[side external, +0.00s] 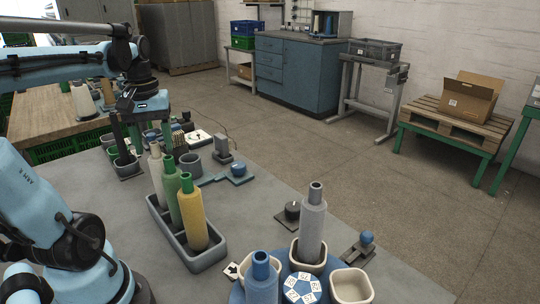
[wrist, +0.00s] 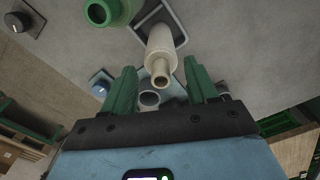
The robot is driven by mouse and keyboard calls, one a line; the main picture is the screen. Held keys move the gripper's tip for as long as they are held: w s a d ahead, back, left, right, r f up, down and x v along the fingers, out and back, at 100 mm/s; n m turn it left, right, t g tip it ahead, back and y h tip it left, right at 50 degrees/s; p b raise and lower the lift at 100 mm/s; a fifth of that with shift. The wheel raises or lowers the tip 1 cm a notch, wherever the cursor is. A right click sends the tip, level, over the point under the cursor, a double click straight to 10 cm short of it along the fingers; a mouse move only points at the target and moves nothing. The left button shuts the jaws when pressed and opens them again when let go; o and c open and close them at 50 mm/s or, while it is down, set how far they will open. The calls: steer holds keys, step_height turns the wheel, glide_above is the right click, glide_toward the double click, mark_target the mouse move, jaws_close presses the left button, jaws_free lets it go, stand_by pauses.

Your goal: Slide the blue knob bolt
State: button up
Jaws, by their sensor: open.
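A blue knob (side external: 238,169) sits on a flat grey-blue slide piece at mid table, beside a grey upright block. Another blue ball knob (side external: 367,237) stands on a small dark bracket at the table's right edge. I cannot tell which is the bolt. In the wrist view a blue knob on a pale plate (wrist: 100,86) shows left of the fingers. My gripper (side external: 144,150) hangs at the left, beyond the tray of cones and apart from both knobs. In the wrist view its green fingers (wrist: 160,70) are spread, with a cream cone seen between and beyond them.
A grey tray (side external: 205,262) of cream, green and yellow cones stands between my gripper and the right side. A grey cone (side external: 312,225) in a cream cup, a blue cone (side external: 262,280) and a black dial (side external: 292,211) are at the front. Grey cups (side external: 190,164) stand near the slide piece.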

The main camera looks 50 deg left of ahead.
step_height(320, 180, up, 4)
steer(key=shift+r, duration=0.1)
steer(key=shift+w+d+r, duration=0.2)
steer(key=shift+w+r, duration=0.15)
steer(key=shift+w, duration=0.35)
steer(key=w+d+r+m, duration=0.15)
steer(key=w+d, duration=0.35)
steer(key=w, duration=0.5)
steer(key=m+t+h, duration=0.1)
steer(key=m+h, duration=0.1)
steer(key=m, duration=0.2)
glide_above(367, 232)
steer(key=s+a, duration=0.1)
steer(key=a, duration=0.1)
steer(key=f, duration=0.8)
steer(key=d+f, duration=0.1)
steer(key=f, duration=0.6)
steer(key=w+f, duration=0.1)
steer(key=f, duration=0.5)
steer(key=shift+d+f, duration=0.25)
steer(key=shift+d, duration=0.15)
steer(key=shift+c, duration=0.2)
